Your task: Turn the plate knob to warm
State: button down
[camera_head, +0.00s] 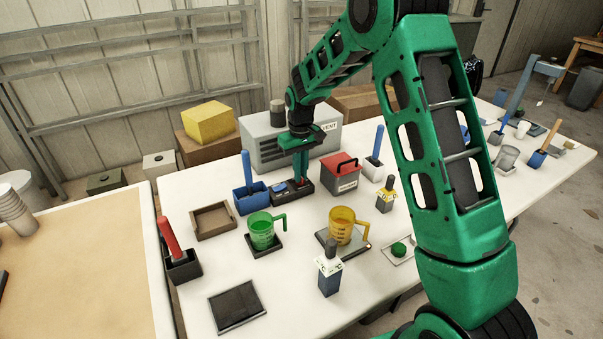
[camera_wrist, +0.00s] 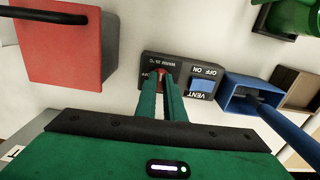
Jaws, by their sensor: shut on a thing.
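A dark control box (camera_head: 281,199) stands on the white table in front of the grey vent unit. In the wrist view the box (camera_wrist: 213,92) carries a label reading "WARM" with a temperature and a blue rocker switch (camera_wrist: 201,86) marked VENT, OFF and ON. My gripper (camera_head: 304,181) points down over the box's right part. In the wrist view its green fingers (camera_wrist: 163,84) are shut on the red plate knob (camera_wrist: 161,74). The fingers hide most of the knob, so I cannot tell its setting.
The grey vent unit (camera_head: 267,148) stands just behind. A red-lidded box (camera_head: 341,172) stands close on the right and a blue holder (camera_head: 252,198) close on the left. A green jug (camera_head: 262,234) and a yellow jug (camera_head: 342,225) stand in front.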

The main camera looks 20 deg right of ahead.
jog(key=shift+w+d+r+m, duration=0.1)
jog(key=shift+w+r+m, duration=0.05)
jog(key=shift+w+m, duration=0.15)
jog(key=c, duration=1.9)
grip_release()
jog(key=shift+s, duration=0.1)
jog(key=shift+o, duration=0.2)
jog(key=shift+s, duration=0.1)
notch_tip(320, 180, up, 10)
jog(key=shift+r, duration=0.25)
